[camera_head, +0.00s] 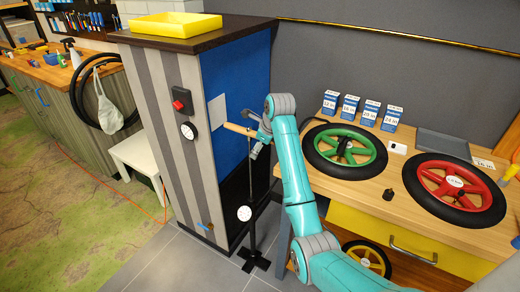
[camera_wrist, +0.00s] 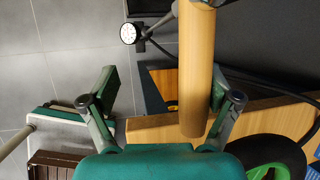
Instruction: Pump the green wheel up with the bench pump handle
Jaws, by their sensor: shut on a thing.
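The bench pump stands on the tiled floor with a wooden crossbar handle (camera_head: 238,129), a thin dark rod, a round white gauge (camera_head: 244,213) and a black foot (camera_head: 254,262). In the wrist view the handle (camera_wrist: 196,60) runs between the fingers of my gripper (camera_wrist: 166,92), close against the right finger, with a visible gap toward the left one. The pump gauge (camera_wrist: 129,33) shows behind it. The green wheel (camera_head: 344,150) lies flat on the wooden bench, its black tyre around it.
A striped cabinet (camera_head: 182,110) stands just left of the pump. A red wheel (camera_head: 455,190), several small white-blue boxes (camera_head: 368,112) and a grey tray (camera_head: 442,143) are on the bench. A yellow wheel (camera_head: 366,257) is below. A dark hose (camera_wrist: 265,87) passes behind the handle.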

